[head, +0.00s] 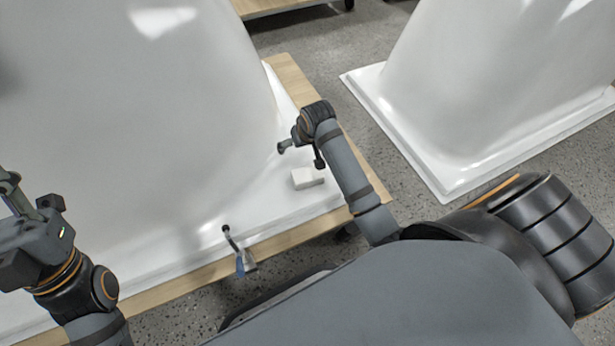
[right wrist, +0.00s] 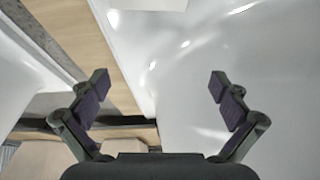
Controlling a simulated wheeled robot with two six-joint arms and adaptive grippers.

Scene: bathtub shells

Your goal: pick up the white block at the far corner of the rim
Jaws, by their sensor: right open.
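The white block (head: 308,178) lies on the rim of the near tub shell (head: 190,110), at the rim's corner. My right gripper (head: 301,156) is open and empty, just beyond the block in the head view, with its fingers apart. In the right wrist view the open fingers (right wrist: 159,80) are spread over the white shell and the wood edge. A pale flat piece at the top edge of that view, cut off, looks like the block (right wrist: 152,4). My left gripper (head: 30,205) is at the left edge, partly cut off, and its jaw opening is unclear.
The shell stands on a wooden board (head: 180,288). A small tool (head: 244,262) with a blue part sits at its front edge. A second white shell (head: 490,90) stands at the right, across a strip of grey speckled floor (head: 320,50).

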